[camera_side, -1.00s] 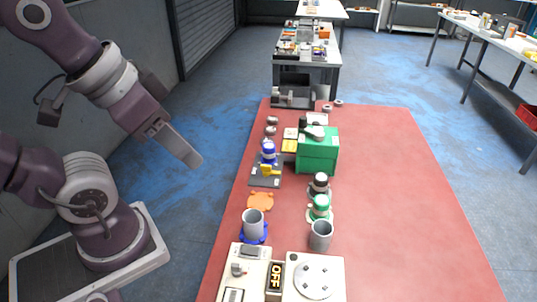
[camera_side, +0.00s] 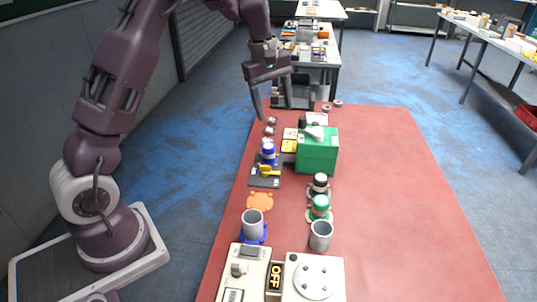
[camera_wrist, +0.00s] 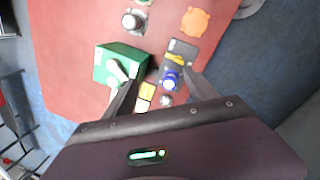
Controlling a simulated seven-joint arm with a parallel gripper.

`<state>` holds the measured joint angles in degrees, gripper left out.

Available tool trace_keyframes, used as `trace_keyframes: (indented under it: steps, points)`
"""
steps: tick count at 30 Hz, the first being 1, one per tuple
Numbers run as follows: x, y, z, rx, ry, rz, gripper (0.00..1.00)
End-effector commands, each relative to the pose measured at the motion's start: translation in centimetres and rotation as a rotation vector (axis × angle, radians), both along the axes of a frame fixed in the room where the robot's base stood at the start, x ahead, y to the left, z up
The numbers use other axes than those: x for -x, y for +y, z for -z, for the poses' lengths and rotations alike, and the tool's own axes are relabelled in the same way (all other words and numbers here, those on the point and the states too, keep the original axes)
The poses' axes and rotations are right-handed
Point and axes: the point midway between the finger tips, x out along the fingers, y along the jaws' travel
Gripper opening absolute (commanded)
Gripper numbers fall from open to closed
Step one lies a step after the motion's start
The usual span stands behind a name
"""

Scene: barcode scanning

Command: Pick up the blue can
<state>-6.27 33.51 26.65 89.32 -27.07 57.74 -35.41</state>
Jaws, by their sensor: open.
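The blue can (camera_side: 268,154) is blue with a pale top and stands upright on the left part of the red table, at the back end of a dark plate (camera_side: 264,181) with a yellow part. In the wrist view the blue can (camera_wrist: 171,81) shows between my fingers, closer to the right one. My gripper (camera_side: 276,112) is open, empty and raised above the far left part of the table, behind and above the can. In the wrist view the two fingers of my gripper (camera_wrist: 166,64) are spread apart.
A green box (camera_side: 317,153) stands right of the can, with yellow items (camera_side: 289,146) between. The table's right side (camera_side: 400,190) is clear.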

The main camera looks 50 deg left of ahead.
Motion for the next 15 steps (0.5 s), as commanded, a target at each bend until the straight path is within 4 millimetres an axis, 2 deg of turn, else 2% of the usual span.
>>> trace_keyframes:
  steps: [1,3,6,9,15]
  points:
    - [-1.4,2.0,3.5,-0.010,0.047,-0.081,0.65]
    - [-2.9,4.4,7.6,-0.027,0.092,-0.184,0.65]
    - [-3.8,6.5,11.9,-0.049,0.136,-0.277,0.65]
    - [-4.1,7.3,14.1,-0.059,0.156,-0.318,0.65]
    - [-4.1,7.6,16.9,-0.061,0.162,-0.327,0.65]
